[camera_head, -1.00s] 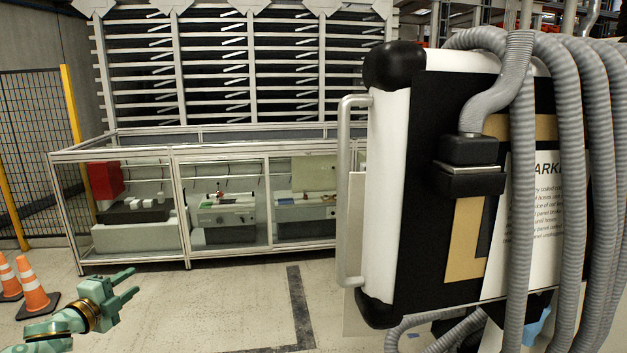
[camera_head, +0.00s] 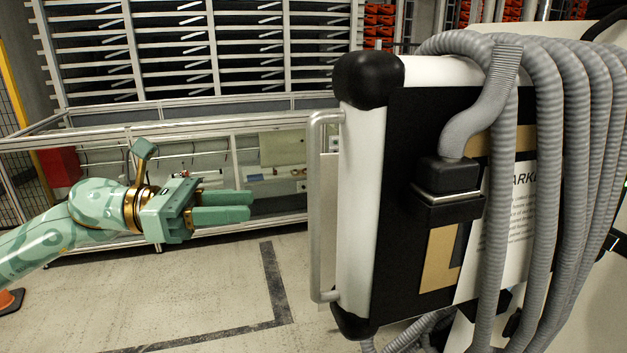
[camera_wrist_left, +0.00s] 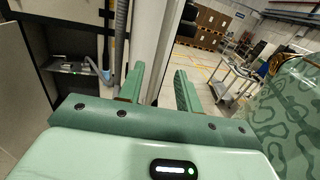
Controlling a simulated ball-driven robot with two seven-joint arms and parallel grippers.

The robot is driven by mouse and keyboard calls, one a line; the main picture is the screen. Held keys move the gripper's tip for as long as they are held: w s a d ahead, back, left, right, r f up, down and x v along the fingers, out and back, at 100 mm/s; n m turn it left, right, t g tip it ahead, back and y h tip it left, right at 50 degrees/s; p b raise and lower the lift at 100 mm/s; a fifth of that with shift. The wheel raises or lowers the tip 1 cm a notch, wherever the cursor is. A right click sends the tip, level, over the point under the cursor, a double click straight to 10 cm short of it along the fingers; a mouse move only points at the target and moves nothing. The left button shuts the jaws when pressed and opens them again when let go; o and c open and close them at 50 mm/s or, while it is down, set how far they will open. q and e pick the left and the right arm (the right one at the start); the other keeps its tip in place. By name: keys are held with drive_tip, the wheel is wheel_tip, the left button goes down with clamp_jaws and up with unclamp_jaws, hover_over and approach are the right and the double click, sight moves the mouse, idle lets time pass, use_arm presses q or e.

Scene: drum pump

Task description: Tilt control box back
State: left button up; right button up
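The control box (camera_head: 395,245) fills the right of the head view, black and white with rounded black corners. It appears upright. A metal bar handle (camera_head: 321,215) runs vertically along its left edge. My green left gripper (camera_head: 250,206) is left of the handle, apart from it, with its fingers pointing right towards it. In the left wrist view, the fingers (camera_wrist_left: 158,75) are spread with nothing held. A pale upright surface shows beyond them; I cannot tell which part it is. My right gripper is not in view.
Thick grey corrugated hoses (camera_head: 540,190) loop over the box's front and right side. A glass-fronted metal-framed bench (camera_head: 200,125) stands behind the gripper. An orange cone (camera_head: 10,300) is at the lower left. The floor (camera_head: 190,290) below the gripper is clear.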

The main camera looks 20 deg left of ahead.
sight(313, 202)
use_arm(q)
drive_tip(key=p+x, duration=0.2)
drive_tip(key=x, duration=0.1)
drive_tip(key=p+x, duration=0.2)
drive_tip(key=x, duration=0.2)
drive_tip(key=p+x, duration=0.2)
drive_tip(key=x, duration=0.1)
drive_tip(key=shift+d+r, duration=0.25)
drive_tip(key=shift+d, duration=0.2)
drive_tip(key=shift+w+d+f, duration=0.15)
drive_tip(key=shift+w+d, duration=0.1)
drive_tip(key=shift+d, duration=0.1)
drive_tip(key=shift+s, duration=0.1)
drive_tip(key=shift+c, duration=0.6)
clamp_jaws()
